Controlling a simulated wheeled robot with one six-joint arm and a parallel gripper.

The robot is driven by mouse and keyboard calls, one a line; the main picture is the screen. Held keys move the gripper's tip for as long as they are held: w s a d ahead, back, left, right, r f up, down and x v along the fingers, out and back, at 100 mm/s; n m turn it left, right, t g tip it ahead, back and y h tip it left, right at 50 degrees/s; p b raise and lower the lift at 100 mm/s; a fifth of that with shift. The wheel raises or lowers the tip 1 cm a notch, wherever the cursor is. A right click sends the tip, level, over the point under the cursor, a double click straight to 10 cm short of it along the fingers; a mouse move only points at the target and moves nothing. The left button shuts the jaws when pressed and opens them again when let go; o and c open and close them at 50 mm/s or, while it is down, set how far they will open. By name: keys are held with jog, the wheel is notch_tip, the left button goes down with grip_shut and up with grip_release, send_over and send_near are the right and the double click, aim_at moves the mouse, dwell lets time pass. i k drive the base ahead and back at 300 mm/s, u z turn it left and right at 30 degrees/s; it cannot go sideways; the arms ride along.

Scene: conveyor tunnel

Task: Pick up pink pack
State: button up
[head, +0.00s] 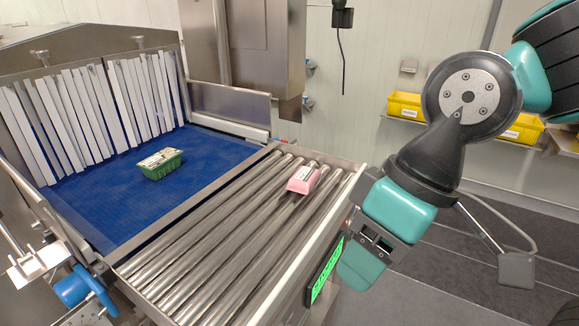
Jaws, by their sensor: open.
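The pink pack (302,180) is a small box with a pale label on its top. It lies on the steel roller conveyor (215,240), near the far right end of the rollers. Nothing is touching it except the rollers beneath. My arm comes in from the upper right and bends down beside the conveyor's right side rail, to the right of the pack. I cannot make out my gripper's fingers in this view.
A green tray pack (162,169) sits on the blue belt (90,215), left of the rollers. White strip curtains (60,110) hang behind it. A lit green screen (324,272) is on the conveyor's right side. Yellow bins (405,105) stand on a wall shelf.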

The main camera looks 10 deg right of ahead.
aim_at(304, 180)
jog(key=z, duration=1.5)
jog(key=i, duration=1.3)
jog(key=u, duration=3.45)
